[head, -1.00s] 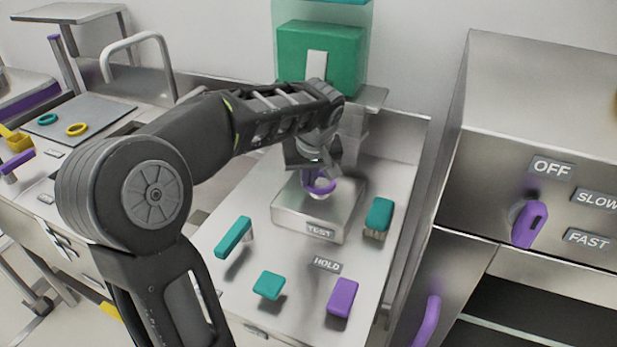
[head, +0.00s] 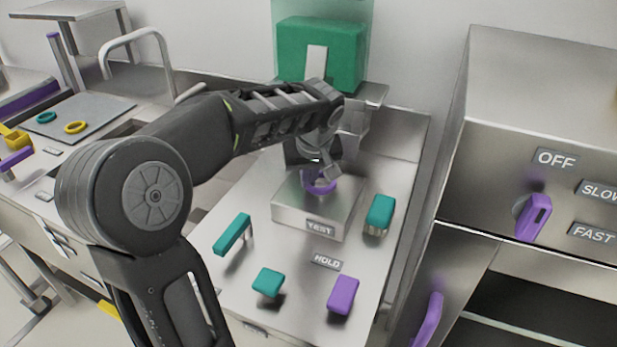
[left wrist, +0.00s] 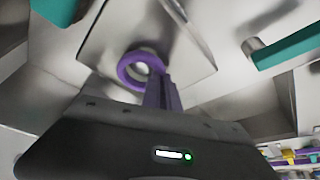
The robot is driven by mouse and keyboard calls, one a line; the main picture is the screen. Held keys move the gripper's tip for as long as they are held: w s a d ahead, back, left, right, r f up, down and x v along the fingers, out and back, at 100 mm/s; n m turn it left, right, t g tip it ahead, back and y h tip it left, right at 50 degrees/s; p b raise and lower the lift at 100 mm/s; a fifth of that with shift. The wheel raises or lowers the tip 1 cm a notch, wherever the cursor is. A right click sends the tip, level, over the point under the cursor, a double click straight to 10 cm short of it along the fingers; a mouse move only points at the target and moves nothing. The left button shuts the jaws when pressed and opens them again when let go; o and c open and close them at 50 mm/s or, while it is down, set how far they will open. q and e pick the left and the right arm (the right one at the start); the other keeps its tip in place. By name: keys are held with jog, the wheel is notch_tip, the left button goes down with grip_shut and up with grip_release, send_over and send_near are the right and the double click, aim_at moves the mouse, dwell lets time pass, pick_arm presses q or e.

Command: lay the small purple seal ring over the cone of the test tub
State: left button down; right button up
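The small purple seal ring (head: 318,187) is at the tip of my left gripper (head: 322,175), just over the steel test tub (head: 290,218) labelled TEST. In the left wrist view the ring (left wrist: 128,72) shows at the end of my left gripper's fingers (left wrist: 163,92), which are close together on its edge. A pale, shiny shape, apparently the tub's cone (left wrist: 140,69), shows through the ring's opening. Whether the ring rests on the cone or hangs slightly above it, I cannot tell. My right gripper is not in view.
Teal handles (head: 232,233) and (head: 380,213) flank the tub. A teal block (head: 268,282) and a purple block (head: 343,294) stand in front by the HOLD label. A green block (head: 335,55) is behind. Teal and yellow rings (head: 76,127) lie on a left-hand plate.

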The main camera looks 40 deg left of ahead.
pick_arm(q)
jog(key=shift+f+b, duration=0.35)
jog(key=shift+b, duration=0.05)
dwell(0.4)
jog(key=c, duration=1.6)
grip_release()
jog(key=shift+s, duration=0.1)
jog(key=shift+o, duration=0.2)
jog(key=shift+d, duration=0.1)
jog(key=shift+d+r, duration=0.15)
jog(key=shift+r, duration=0.35)
jog(key=v, duration=0.6)
jog(key=shift+s+r, duration=0.35)
